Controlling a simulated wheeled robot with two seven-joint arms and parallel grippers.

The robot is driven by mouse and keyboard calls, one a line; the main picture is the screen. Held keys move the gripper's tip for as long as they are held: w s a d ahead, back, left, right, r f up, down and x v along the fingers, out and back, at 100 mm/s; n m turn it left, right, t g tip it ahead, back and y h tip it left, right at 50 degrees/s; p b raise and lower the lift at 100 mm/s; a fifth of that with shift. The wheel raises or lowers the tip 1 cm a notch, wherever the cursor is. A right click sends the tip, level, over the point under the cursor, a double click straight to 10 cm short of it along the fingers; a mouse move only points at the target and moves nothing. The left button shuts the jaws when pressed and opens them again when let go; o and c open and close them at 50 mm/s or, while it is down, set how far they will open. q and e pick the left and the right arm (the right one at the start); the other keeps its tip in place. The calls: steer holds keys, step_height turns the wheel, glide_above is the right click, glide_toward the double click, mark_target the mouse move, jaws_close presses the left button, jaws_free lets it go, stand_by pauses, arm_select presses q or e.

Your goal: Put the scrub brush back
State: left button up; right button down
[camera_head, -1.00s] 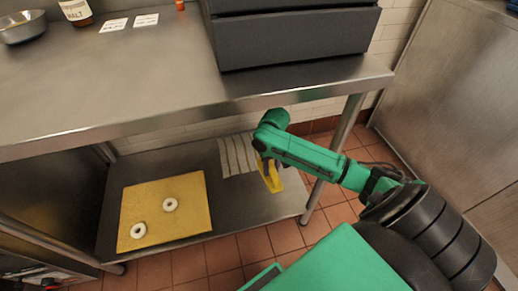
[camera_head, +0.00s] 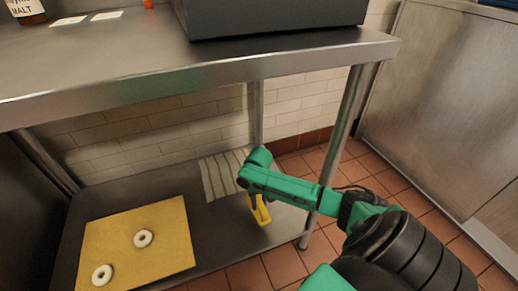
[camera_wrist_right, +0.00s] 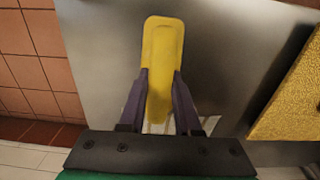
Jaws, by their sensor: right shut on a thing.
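The scrub brush (camera_head: 261,213) has a yellow body and shows just below my right gripper (camera_head: 253,200) in the head view. In the right wrist view the yellow brush (camera_wrist_right: 161,60) lies between the two dark fingers of my right gripper (camera_wrist_right: 160,95), which are shut on it. The brush is over the right part of the metal lower shelf (camera_head: 215,235). I cannot tell whether it touches the shelf. My left gripper is not in view.
A striped cloth (camera_head: 222,175) lies on the lower shelf beside the gripper. A yellow board (camera_head: 165,225) with two white rings (camera_head: 143,238) lies to the left. The table top (camera_head: 130,65) overhangs the shelf, and a table leg (camera_head: 340,130) stands close to my right arm.

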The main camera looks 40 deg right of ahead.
step_height(320, 180, down, 5)
steer(key=shift+r+b, duration=0.2)
steer(key=shift+b, duration=0.95)
steer(key=shift+r, duration=0.15)
steer(key=c, duration=0.6)
jaws_free()
